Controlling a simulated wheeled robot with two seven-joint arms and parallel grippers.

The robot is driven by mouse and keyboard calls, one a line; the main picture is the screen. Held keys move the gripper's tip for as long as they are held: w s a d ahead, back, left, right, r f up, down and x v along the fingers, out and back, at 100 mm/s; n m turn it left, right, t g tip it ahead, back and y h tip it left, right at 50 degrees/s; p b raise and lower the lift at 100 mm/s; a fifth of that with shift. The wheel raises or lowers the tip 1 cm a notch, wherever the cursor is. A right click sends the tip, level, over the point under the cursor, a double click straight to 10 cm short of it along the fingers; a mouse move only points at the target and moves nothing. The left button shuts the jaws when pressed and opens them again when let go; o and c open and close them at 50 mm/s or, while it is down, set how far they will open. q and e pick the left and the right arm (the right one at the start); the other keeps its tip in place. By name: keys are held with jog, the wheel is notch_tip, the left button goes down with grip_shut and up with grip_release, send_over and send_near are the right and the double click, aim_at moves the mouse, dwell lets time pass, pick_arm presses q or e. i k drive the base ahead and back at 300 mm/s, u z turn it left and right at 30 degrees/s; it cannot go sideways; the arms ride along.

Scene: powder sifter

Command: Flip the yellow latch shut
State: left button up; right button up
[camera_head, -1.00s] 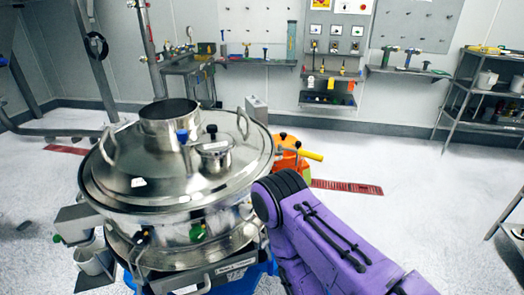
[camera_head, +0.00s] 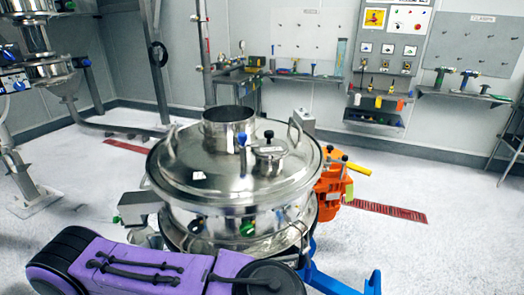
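The yellow latch (camera_head: 357,168) is a short yellow bar that sticks out to the right from the top of an orange unit (camera_head: 329,188). The orange unit sits against the right side of the steel sifter (camera_head: 195,180), partly behind its rim. A purple arm of mine crosses the lower left in front of the sifter and hides part of its base. Neither gripper is in view, so I cannot see whether either one is open or shut. Nothing of mine is seen touching the latch.
The sifter lid carries a blue-topped lever (camera_head: 242,145) and a small capped port (camera_head: 269,150). A blue frame (camera_head: 345,283) juts out at the lower right. The floor right of the orange unit is clear, with a red grating (camera_head: 387,210). Wall shelves stand behind.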

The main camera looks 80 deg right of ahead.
aim_at(352, 166)
jog(key=u, duration=0.05)
jog(key=k, duration=1.85)
jog(key=z, duration=0.75)
